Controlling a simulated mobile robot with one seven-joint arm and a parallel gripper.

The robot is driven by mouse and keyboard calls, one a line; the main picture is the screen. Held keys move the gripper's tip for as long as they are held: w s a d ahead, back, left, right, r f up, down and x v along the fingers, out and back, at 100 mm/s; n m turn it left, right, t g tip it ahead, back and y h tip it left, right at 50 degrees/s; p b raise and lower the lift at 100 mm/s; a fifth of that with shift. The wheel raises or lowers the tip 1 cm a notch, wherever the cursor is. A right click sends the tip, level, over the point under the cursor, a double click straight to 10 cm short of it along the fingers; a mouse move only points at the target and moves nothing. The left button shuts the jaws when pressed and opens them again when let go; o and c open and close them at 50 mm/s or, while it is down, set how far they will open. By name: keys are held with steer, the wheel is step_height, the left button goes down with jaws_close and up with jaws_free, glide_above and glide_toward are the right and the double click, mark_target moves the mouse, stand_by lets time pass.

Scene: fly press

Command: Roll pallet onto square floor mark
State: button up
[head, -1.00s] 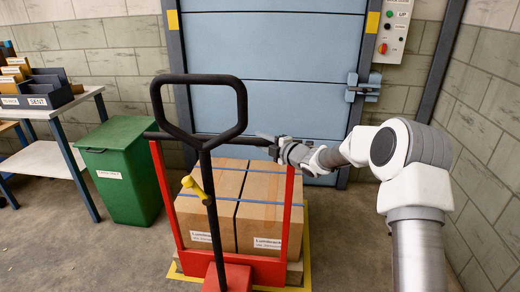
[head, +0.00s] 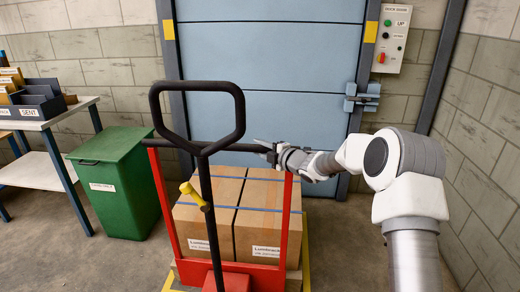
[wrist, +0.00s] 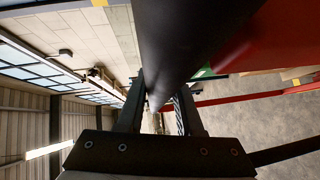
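A red pallet truck with a black loop handle (head: 240,110) stands in front of me in the head view. Its red upright frame (head: 166,205) carries a black crossbar (head: 238,148). Behind the frame, two strapped cardboard boxes (head: 262,222) sit on a pallet, mostly hidden. Yellow floor-mark lines (head: 307,265) show beside the load; the near side is largely hidden, so I cannot tell whether the pallet is fully inside. My gripper (head: 274,153) is at the crossbar's right end. In the wrist view, its fingers (wrist: 158,112) close on both sides of the black bar.
A green bin (head: 118,185) and a table (head: 60,120) with trays stand at the left. A blue shutter door (head: 265,70) is behind the load, with a button panel (head: 393,38) at its right. A block wall (head: 485,150) bounds the right side.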

steer(key=shift+o, duration=1.1)
steer(key=shift+s+r, duration=0.15)
steer(key=shift+r, duration=0.1)
steer(key=shift+o, duration=1)
steer(key=shift+f, duration=0.15)
steer(key=p+v, duration=0.1)
steer(key=v, duration=1.6)
steer(key=shift+d, duration=0.2)
steer(key=shift+s, duration=0.1)
